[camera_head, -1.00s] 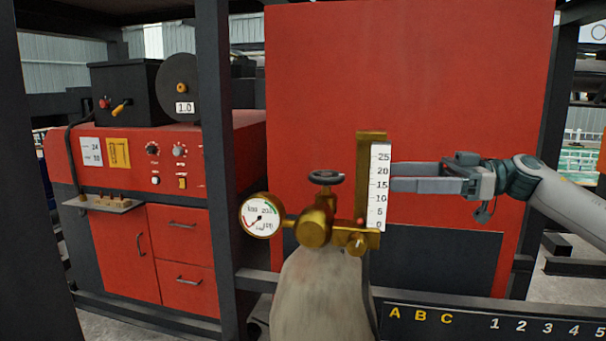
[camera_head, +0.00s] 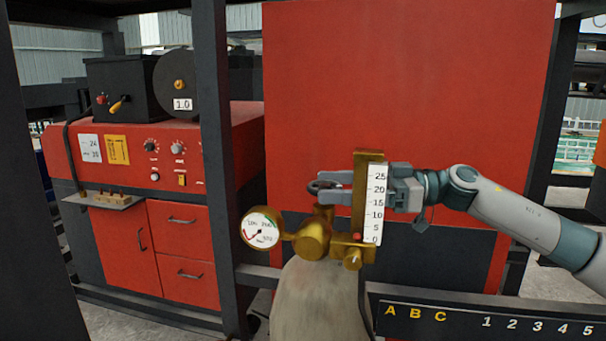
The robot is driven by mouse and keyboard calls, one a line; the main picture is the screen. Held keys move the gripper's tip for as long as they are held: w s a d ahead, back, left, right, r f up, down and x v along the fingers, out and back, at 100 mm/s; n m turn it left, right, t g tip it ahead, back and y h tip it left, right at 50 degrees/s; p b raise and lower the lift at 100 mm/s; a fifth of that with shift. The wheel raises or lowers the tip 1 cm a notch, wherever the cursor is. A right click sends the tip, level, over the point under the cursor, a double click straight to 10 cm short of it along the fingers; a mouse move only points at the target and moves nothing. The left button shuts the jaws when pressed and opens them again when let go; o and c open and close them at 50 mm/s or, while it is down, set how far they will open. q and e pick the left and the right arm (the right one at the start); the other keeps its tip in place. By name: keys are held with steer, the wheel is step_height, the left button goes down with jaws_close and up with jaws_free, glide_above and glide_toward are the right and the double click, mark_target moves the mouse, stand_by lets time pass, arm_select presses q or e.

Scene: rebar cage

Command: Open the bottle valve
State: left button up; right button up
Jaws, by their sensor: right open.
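A grey gas bottle (camera_head: 318,302) stands in the lower middle, with a brass regulator (camera_head: 312,240) on top. Its dark round valve handwheel (camera_head: 316,188) sits above the regulator. My right gripper (camera_head: 325,184) comes in from the right behind the flow scale. Its two fingers are apart, one above the other in the picture, with the handwheel between their tips. I cannot tell whether they touch it. The fingers and the scale partly hide the wheel and its stem. My left gripper is out of view.
A round pressure gauge (camera_head: 262,229) sticks out left of the regulator. The upright flow scale (camera_head: 376,205) stands close in front of my right fingers. A lettered dark rail (camera_head: 464,318) runs low at right. A red panel (camera_head: 410,80) is behind.

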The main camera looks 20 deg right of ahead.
steer(key=p+x, duration=0.2)
steer(key=x, duration=0.4)
steer(key=shift+c, duration=0.4)
steer(key=c, duration=1)
